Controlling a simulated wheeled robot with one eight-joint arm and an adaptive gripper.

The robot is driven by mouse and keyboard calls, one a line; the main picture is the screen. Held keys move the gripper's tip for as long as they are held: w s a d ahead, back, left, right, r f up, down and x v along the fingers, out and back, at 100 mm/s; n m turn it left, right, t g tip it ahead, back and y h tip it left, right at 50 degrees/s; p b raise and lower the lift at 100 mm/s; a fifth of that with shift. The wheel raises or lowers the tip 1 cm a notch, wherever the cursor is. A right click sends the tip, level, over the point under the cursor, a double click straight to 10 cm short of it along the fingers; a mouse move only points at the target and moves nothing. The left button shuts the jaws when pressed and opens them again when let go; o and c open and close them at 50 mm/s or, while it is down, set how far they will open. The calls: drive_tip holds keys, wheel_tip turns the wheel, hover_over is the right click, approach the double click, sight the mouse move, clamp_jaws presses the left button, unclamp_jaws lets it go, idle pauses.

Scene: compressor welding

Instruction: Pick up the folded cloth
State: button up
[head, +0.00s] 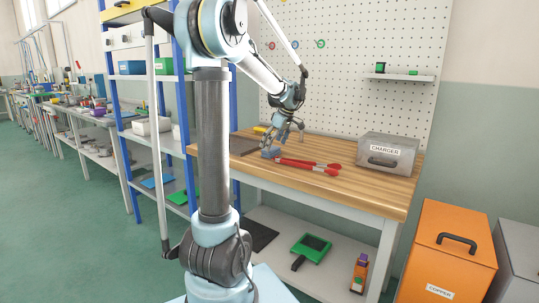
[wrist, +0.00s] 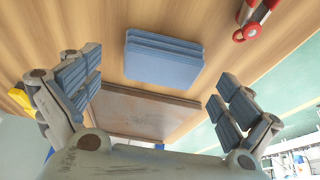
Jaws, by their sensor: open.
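The folded cloth (wrist: 164,62) is a blue stack of layers lying flat on the wooden workbench in the wrist view. In the head view the blue cloth (head: 270,153) shows small near the bench's left part, just below my gripper. My gripper (head: 281,135) points down above the bench. In the wrist view its padded fingers (wrist: 155,82) are spread wide and empty, one on each side of the picture. The cloth lies between their directions, apart from both fingers. I cannot tell the exact height of the fingers above it.
A red-handled tool (head: 310,164) lies close right of the cloth. A dark flat plate (wrist: 140,112) lies beside the cloth on the bench. A yellow object (wrist: 22,100) is at the left. The grey charger box (head: 389,152) stands at the bench's right. Bare wood (head: 345,190) lies in front.

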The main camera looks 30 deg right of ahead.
sight(272, 148)
drive_tip(key=shift+w+a+f, duration=0.1)
drive_tip(key=shift+w+f, duration=0.15)
drive_tip(key=shift+f, duration=0.4)
drive_tip(key=shift+c, duration=0.5)
drive_tip(key=c, duration=1)
drive_tip(key=shift+c, duration=0.2)
wheel_tip(272, 148, up, 10)
